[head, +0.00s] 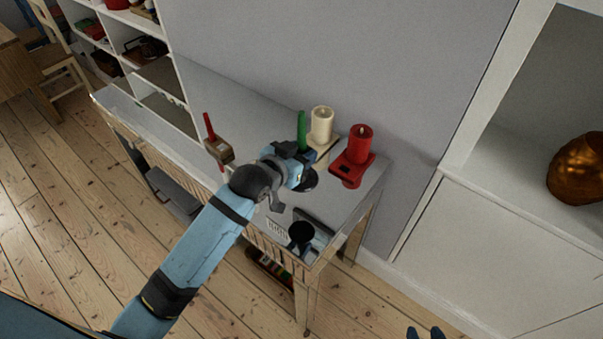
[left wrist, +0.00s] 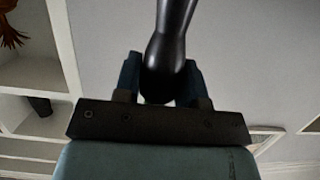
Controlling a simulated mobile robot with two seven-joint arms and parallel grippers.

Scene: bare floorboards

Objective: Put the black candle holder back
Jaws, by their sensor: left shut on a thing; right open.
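My left gripper (head: 292,167) is over the narrow grey table, its arm coming in from the lower left. In the left wrist view it is shut on a glossy black candle holder (left wrist: 172,40), its slim stem between the two fingers and a wider part at the grip. In the head view a dark piece of it (head: 309,181) shows beside the gripper; the rest is hidden. Whether it touches the table I cannot tell. My right gripper (head: 425,333) shows only its dark, spread fingertips at the bottom edge, apart and empty.
On the table (head: 345,207) stand a red candle in a red holder (head: 353,165), a cream candle (head: 321,125), a green candle (head: 302,131) and a red taper in a brown holder (head: 218,150). A black round object (head: 301,233) is near the front edge. White shelving (head: 427,220) stands right.

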